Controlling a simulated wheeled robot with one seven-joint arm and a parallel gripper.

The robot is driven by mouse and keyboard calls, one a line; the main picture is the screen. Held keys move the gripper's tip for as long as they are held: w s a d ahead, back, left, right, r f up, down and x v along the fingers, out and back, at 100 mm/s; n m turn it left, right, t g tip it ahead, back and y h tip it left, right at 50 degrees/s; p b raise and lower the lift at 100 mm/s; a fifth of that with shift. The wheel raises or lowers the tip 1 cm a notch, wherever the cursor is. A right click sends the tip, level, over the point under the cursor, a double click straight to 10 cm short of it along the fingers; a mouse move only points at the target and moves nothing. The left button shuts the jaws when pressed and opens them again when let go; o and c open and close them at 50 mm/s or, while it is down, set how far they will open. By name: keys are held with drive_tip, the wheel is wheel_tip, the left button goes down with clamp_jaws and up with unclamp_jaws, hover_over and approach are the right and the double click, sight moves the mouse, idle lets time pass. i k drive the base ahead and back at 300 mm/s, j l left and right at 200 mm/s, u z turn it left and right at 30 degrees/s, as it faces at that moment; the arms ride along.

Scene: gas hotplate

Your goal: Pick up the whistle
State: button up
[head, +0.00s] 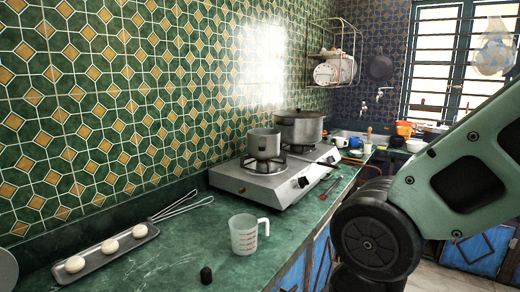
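No object in the head view shows clearly as a whistle. A small black object (206,275) stands on the green counter near its front edge, below the measuring cup; its shape is too small to tell whether it is the whistle. My gripper is not in view. Only links of my arm show at the right, hiding part of the floor and the lower cabinets.
A measuring cup (244,235) stands beside the black object. A tray (125,250) with three pale round items and a whisk (180,206) lie to the left. A gas hotplate (262,181) bears pots behind. Bare counter (165,270) surrounds the black object.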

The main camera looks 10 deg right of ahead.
sight(206, 274)
drive_tip(key=i+u, duration=0.1)
drive_tip(key=u, duration=0.3)
drive_tip(key=l+u, duration=0.15)
drive_tip(key=u, duration=0.25)
drive_tip(key=i+l+u, duration=0.1)
drive_tip(key=u, duration=0.25)
drive_tip(key=l+u, duration=0.15)
drive_tip(key=u, duration=0.25)
drive_tip(key=l+u, duration=0.35)
drive_tip(key=l, duration=0.6)
drive_tip(key=l+u, duration=0.35)
drive_tip(key=l, duration=1.1)
